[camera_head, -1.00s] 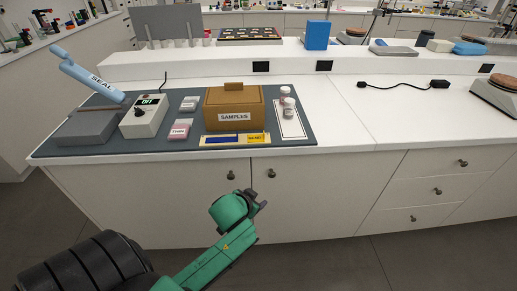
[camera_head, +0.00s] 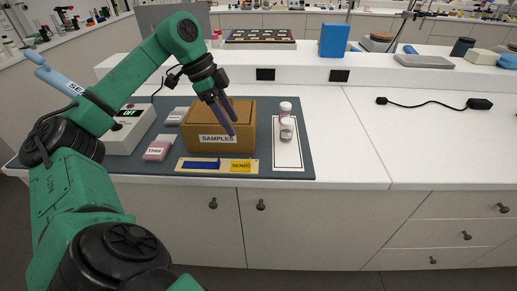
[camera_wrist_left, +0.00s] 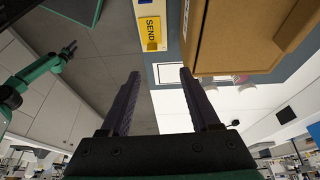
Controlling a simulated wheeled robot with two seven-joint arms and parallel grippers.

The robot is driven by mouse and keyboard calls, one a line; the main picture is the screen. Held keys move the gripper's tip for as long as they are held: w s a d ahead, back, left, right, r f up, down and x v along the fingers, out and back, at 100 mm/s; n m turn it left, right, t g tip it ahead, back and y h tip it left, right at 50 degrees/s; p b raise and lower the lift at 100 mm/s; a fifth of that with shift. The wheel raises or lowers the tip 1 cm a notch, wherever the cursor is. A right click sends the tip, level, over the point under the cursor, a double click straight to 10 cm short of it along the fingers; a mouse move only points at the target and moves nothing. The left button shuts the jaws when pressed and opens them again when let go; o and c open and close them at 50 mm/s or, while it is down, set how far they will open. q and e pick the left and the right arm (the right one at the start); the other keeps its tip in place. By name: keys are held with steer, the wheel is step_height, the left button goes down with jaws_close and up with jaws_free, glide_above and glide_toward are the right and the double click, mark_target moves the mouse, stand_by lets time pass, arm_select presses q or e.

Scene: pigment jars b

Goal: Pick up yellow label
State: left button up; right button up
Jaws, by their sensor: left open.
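The yellow label (camera_head: 241,165), marked SEND, lies flat at the right end of a pale strip (camera_head: 217,171) on the mat's front edge, beside a blue patch (camera_head: 202,164). It also shows in the left wrist view (camera_wrist_left: 153,32) at the top, beyond the finger gap. My left gripper (camera_head: 233,128) is open and empty, fingers pointing down in front of the brown SAMPLES box (camera_head: 180,139), above and behind the label. The fingers (camera_wrist_left: 160,75) are apart from the label. A green arm with a dark end (camera_wrist_left: 70,48), apparently my right one, shows small in the wrist view; its jaws are unclear.
The SAMPLES box stands directly behind the strip. Two small jars (camera_head: 287,131) stand on a white card (camera_head: 288,158) to its right. A pink box (camera_head: 159,147) and the OFF device (camera_head: 128,135) are at left.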

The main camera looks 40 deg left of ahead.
arm_select(q)
steer(key=b, duration=0.1)
glide_toward(248, 166)
steer(key=shift+w+d+f, duration=0.45)
steer(key=shift+d+f, duration=0.4)
steer(key=shift+f, duration=0.05)
steer(key=x, duration=0.4)
steer(key=shift+w+p, duration=0.2)
steer(key=shift+p, duration=0.2)
steer(key=shift+d+f, duration=0.1)
steer(key=shift+f, duration=0.15)
steer(key=shift+c, duration=0.6)
jaws_close()
arm_select(e)
steer(key=s, duration=0.2)
steer(key=s+f, duration=0.1)
steer(key=s, duration=0.2)
steer(key=shift+s, duration=0.1)
